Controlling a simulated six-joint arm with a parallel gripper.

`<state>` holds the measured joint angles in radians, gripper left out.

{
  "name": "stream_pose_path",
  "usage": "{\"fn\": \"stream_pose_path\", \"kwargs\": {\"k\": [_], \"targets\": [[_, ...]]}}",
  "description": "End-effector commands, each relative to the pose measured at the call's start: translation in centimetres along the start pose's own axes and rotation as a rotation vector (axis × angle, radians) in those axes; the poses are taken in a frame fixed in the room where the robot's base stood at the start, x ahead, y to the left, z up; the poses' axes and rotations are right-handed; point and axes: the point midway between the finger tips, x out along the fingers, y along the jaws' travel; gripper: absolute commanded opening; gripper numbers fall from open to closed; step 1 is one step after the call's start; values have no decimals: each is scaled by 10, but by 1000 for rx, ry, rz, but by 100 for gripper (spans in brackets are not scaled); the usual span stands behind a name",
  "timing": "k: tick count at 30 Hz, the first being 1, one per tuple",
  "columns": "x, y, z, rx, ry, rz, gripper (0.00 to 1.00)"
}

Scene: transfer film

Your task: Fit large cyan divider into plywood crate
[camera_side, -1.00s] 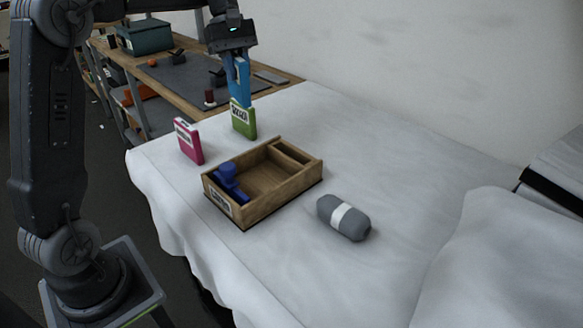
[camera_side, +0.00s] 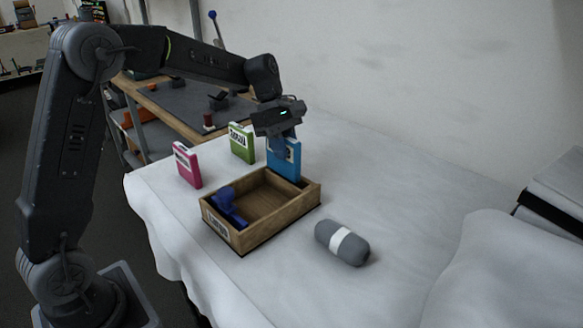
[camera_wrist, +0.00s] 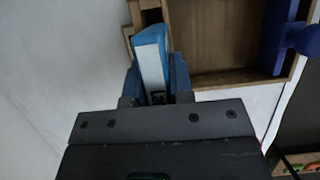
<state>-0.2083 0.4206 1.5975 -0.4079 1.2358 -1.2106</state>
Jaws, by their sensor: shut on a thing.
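My gripper (camera_side: 284,148) is shut on the large cyan divider (camera_side: 285,163), which shows as a blue upright panel. The divider is at the far right end of the plywood crate (camera_side: 262,228), over its narrow end compartment. Its lower edge is at the crate rim; I cannot tell how deep it sits. In the wrist view the divider (camera_wrist: 151,62), with a white label strip, is between my fingers (camera_wrist: 153,85), and the crate (camera_wrist: 232,77) lies beyond it. A dark blue object (camera_side: 228,206) lies in the crate's left part.
A pink box (camera_side: 187,165) and a green box (camera_side: 241,143) stand upright behind the crate. A grey roll with a white band (camera_side: 342,243) lies to its right. The white cloth (camera_side: 400,190) is clear farther right.

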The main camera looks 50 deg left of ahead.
Motion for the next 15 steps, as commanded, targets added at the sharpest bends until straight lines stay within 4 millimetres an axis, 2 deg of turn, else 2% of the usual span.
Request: {"fn": "stream_pose_path", "kwargs": {"k": [3,7,10,15], "targets": [[11,6,8,2,0,0,0],[14,8,10,0,0,1,0],[21,8,7,-1,0,-1,0],[44,7,-3,-1,0,-1,0]]}}
